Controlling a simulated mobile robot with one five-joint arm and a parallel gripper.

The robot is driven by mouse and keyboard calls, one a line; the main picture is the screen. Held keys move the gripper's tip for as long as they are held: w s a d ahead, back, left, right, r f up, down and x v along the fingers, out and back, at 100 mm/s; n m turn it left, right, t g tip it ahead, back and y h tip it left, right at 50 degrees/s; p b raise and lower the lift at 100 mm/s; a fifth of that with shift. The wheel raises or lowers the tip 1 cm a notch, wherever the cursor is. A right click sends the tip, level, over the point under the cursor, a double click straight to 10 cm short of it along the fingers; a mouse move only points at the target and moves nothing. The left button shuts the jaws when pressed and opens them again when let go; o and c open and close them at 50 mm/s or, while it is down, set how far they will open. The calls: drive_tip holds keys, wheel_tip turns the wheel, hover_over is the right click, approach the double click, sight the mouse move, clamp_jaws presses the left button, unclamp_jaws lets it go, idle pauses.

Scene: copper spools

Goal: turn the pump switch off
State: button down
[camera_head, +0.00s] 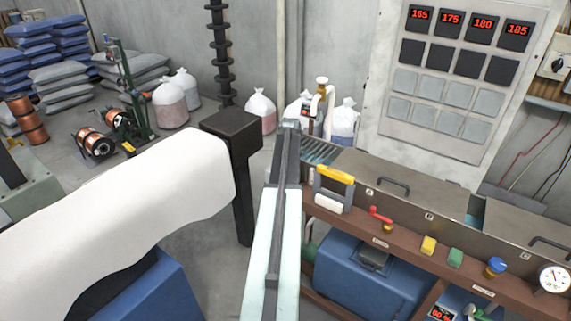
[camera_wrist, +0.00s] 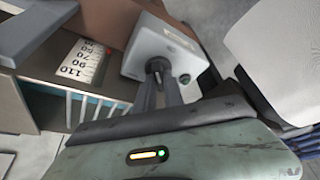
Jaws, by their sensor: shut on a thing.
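A pale grey box (camera_wrist: 165,45) with a small label, which I take for the pump switch, fills the upper middle of the wrist view. A dark green knob or light (camera_wrist: 185,78) shows at its lower right. My gripper (camera_wrist: 157,72) reaches the box face, and its dark fingers are shut on a small dark switch lever there. The fingertips largely hide the lever, so I cannot tell its position. In the head view my gripper (camera_head: 289,125) is at the left end of the metal trough. I cannot make out the switch box there.
The metal trough (camera_head: 395,205) runs right from my gripper, with a yellow handle (camera_head: 335,174) and a red valve lever (camera_head: 380,214) close by. A black post (camera_head: 243,190) stands just left of my arm. A numbered scale plate (camera_wrist: 85,62) is beside the box.

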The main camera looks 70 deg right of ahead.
drive_tip(key=n, duration=0.2)
drive_tip(key=n+t+y, duration=0.1)
drive_tip(key=n, duration=0.2)
drive_tip(key=shift+s+d+y, duration=0.15)
drive_tip(key=shift+d+y, duration=0.05)
drive_tip(key=shift+y, duration=0.1)
drive_tip(key=shift+n+t+y, duration=0.5)
drive_tip(key=shift+n+y, duration=0.1)
drive_tip(key=shift+n, duration=1.4)
drive_tip(key=c, duration=1.4)
unclamp_jaws()
drive_tip(key=shift+c, duration=0.2)
drive_tip(key=p+v, duration=0.7)
drive_tip(key=shift+s+r, duration=0.25)
drive_tip(key=shift+r, duration=0.1)
